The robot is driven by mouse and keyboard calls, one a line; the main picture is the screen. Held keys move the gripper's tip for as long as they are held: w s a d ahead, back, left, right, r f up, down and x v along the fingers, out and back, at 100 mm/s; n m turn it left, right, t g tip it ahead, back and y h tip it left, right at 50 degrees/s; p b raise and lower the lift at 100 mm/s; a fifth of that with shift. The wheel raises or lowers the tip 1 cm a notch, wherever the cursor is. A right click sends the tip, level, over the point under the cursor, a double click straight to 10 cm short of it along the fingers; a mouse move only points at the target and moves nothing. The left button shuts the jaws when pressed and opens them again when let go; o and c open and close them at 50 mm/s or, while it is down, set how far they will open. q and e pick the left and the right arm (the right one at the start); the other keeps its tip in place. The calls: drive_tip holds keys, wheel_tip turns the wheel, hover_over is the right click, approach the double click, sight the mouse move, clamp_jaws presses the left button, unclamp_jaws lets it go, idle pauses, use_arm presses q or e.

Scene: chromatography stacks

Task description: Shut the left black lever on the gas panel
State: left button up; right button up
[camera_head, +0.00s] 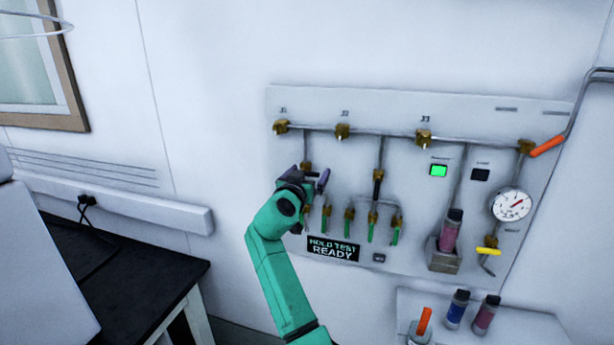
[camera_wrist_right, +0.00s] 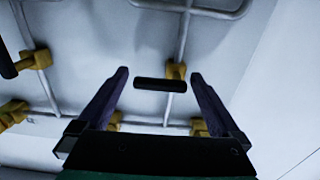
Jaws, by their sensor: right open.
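The gas panel (camera_head: 310,105) hangs on the white wall. Gaps show between the lever and both fingers. The middle branch's black lever (camera_head: 377,188) lies along its pipe. My left gripper is out of view.
A gauge (camera_head: 511,204), orange lever (camera_head: 547,146) and yellow lever (camera_head: 488,251) are at right. A black-topped bench (camera_head: 130,275) stands at lower left.

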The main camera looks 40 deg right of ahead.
drive_tip(key=b+v, duration=0.5)
drive_tip(key=v, duration=0.9)
drive_tip(key=shift+a, duration=0.2)
